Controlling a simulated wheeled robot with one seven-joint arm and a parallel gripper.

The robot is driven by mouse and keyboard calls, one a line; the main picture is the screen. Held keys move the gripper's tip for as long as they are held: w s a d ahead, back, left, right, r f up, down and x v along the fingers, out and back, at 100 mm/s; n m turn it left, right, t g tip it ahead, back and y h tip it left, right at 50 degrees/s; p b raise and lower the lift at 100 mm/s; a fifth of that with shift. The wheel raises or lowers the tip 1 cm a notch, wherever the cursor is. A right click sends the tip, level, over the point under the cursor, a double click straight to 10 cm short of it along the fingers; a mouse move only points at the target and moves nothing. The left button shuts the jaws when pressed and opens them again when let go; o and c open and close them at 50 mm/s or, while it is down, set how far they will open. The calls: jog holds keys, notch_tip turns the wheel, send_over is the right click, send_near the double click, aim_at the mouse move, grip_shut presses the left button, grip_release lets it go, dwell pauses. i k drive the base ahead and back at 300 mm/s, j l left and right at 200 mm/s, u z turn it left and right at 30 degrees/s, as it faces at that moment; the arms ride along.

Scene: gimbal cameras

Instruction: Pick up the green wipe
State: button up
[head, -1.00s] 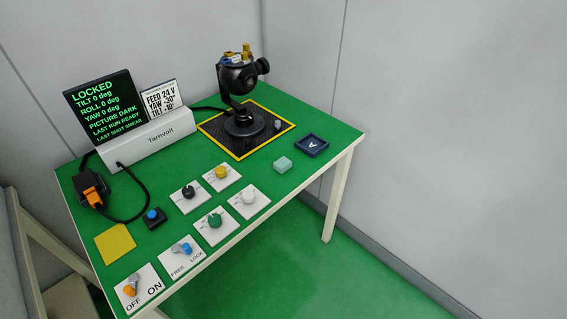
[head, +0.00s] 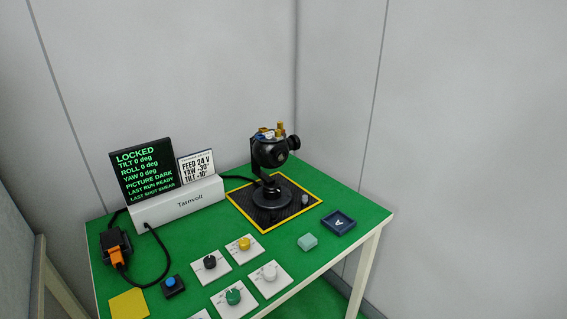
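My gripper is not in view.
A black gimbal camera (head: 270,165) stands on a yellow-edged black mat (head: 236,191). A display box (head: 178,205) with a "LOCKED" screen (head: 145,172) stands at the back left. Several knob plates, such as the white knob (head: 269,271), a blue button (head: 170,282) and a yellow square (head: 129,304) occupy the front.

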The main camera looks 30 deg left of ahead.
aim_at(307, 242)
jog(key=i+u, duration=0.1)
jog(key=u, duration=0.9)
jog(key=i+l+u, duration=0.15)
jog(key=l+u, duration=0.2)
jog(key=i+l+u, duration=0.15)
jog(key=l+u, duration=0.6)
jog(key=l, duration=0.7)
jog(key=i+l+u, duration=0.1)
jog(key=l, duration=0.45)
